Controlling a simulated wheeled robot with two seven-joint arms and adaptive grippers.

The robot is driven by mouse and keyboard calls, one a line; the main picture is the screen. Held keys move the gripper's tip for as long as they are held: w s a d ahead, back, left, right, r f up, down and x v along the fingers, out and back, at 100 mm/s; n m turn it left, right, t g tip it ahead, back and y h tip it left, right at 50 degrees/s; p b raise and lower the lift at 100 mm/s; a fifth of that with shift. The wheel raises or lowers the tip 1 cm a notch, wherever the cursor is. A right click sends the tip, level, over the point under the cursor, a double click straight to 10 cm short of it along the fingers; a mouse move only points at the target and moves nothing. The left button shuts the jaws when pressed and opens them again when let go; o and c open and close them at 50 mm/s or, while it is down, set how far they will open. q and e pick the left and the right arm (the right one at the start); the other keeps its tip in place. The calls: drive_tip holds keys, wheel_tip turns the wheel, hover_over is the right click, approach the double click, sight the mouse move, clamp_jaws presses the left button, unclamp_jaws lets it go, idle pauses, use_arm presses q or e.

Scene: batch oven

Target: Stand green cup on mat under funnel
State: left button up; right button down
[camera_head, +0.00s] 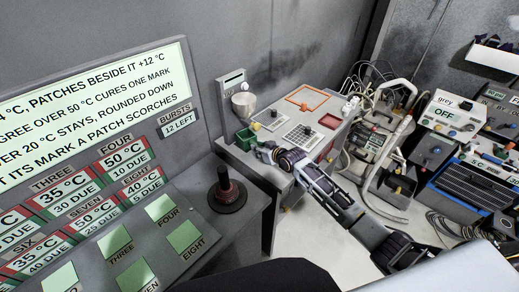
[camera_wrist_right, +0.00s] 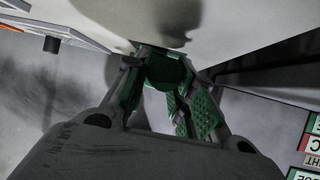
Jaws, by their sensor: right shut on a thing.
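The green cup (camera_head: 245,139) is at the left end of the grey bench, below the pale funnel (camera_head: 243,105). My right gripper (camera_head: 262,148) reaches it from the right and is shut on it. In the right wrist view the green cup (camera_wrist_right: 166,70) sits between the fingers of my right gripper (camera_wrist_right: 163,82). The mat under the cup is hidden, and I cannot tell whether the cup's base touches it. My left gripper is not in view.
The grey dispenser box (camera_head: 231,82) stands behind the funnel. An orange square outline (camera_head: 307,98) and a white gridded plate (camera_head: 303,137) lie on the bench to the right. A dark knobbed lever (camera_head: 227,190) stands on the console at left. Cables and equipment crowd the right.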

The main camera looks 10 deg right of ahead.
drive_tip(key=c, duration=1.1)
unclamp_jaws()
drive_tip(key=v, duration=1.2)
